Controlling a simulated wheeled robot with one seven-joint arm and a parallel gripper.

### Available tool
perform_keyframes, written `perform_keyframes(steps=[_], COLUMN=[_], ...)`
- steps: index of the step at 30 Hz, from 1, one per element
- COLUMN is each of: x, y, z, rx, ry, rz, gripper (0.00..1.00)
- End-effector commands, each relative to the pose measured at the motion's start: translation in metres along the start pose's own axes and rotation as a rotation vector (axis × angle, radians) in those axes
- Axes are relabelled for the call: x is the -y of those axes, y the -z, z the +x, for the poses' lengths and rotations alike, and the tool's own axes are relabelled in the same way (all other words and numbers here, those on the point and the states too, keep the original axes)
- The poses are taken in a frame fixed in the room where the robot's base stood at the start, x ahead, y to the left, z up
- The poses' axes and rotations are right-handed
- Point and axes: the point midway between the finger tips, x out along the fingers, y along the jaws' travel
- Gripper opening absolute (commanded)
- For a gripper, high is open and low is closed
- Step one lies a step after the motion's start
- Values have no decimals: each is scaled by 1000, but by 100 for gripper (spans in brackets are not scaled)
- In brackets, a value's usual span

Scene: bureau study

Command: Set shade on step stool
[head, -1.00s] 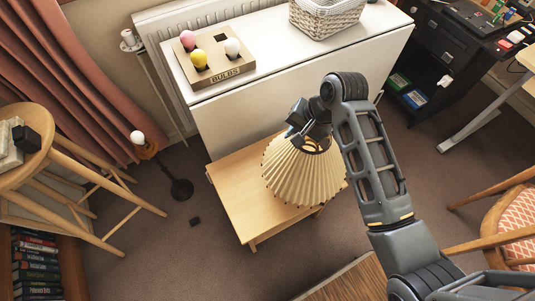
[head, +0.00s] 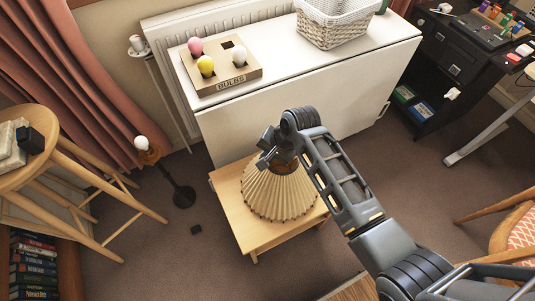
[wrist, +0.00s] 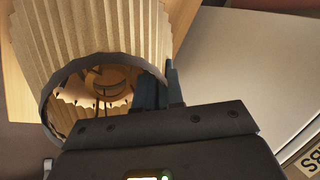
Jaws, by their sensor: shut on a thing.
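The pleated tan shade (head: 278,196) is upright, wide end down, over the top of the low light-wood step stool (head: 229,190). I cannot tell whether its lower rim touches the wood. My gripper (head: 274,156) is shut on the dark upper rim of the shade. In the wrist view the shade (wrist: 95,25) shows its round opening and inner ring, with the gripper fingers (wrist: 160,92) at the right side of the rim. The shade hides much of the stool top.
A white cabinet (head: 290,110) stands behind the stool, bearing a bulb box (head: 240,82) and a white basket (head: 335,30). A bare lamp stand with a white bulb (head: 184,195) is left of the stool. A tall wooden stool (head: 90,170) stands farther left.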

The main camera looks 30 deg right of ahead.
Motion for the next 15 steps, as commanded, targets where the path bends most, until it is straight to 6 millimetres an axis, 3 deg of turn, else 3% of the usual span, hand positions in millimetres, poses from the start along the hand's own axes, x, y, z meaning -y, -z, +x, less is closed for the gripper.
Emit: perform_keyframes(steps=[8,9,15], x=[-1,-1,-1], y=[0,0,0], z=[2,2,2], rx=[0,0,0], ry=[0,0,0], rz=[0,-1,0], gripper=[0,9,28])
